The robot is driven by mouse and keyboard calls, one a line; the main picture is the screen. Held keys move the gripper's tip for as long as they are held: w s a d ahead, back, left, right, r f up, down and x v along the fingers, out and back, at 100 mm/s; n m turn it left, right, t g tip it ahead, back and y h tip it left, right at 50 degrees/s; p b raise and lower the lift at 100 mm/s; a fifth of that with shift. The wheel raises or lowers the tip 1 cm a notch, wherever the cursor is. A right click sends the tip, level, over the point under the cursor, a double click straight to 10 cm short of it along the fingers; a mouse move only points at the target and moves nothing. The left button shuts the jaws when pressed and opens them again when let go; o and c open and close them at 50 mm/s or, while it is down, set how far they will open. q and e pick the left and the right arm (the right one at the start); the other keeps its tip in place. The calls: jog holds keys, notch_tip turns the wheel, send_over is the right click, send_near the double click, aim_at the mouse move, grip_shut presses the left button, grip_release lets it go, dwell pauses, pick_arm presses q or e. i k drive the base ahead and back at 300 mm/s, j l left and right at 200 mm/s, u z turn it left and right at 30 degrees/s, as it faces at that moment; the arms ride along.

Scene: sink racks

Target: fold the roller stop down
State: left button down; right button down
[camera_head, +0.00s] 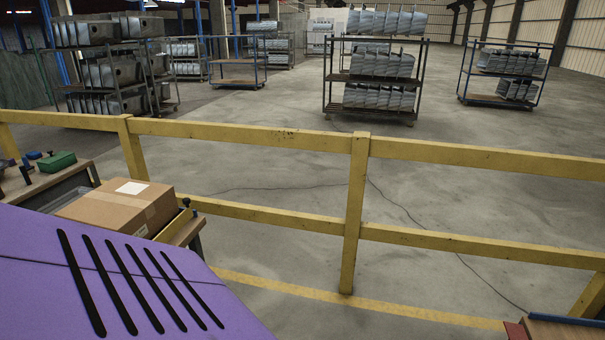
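I cannot make out a roller stop for certain. A cardboard box (119,207) with a white label sits at the left, in front of the yellow railing. A narrow yellow piece (175,224) with a dark knob (186,202) stands at the box's right side; I cannot tell whether it is the stop. Whatever lies under and in front of the box is mostly hidden. Neither of my grippers shows in the head view.
A yellow railing (354,215) crosses the view. Behind it are open concrete floor and wheeled racks of metal sinks (378,80). A green box (57,161) rests on a bench at the far left. A blue-edged surface (565,322) shows at the lower right corner.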

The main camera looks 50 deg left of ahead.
aim_at(183, 219)
jog(key=u, duration=2.55)
jog(key=i+l+u, duration=0.35)
jog(key=i+l, duration=0.3)
jog(key=i, duration=0.2)
jog(key=i+l+u, duration=0.4)
jog(key=i+l, duration=0.35)
jog(key=l, duration=0.15)
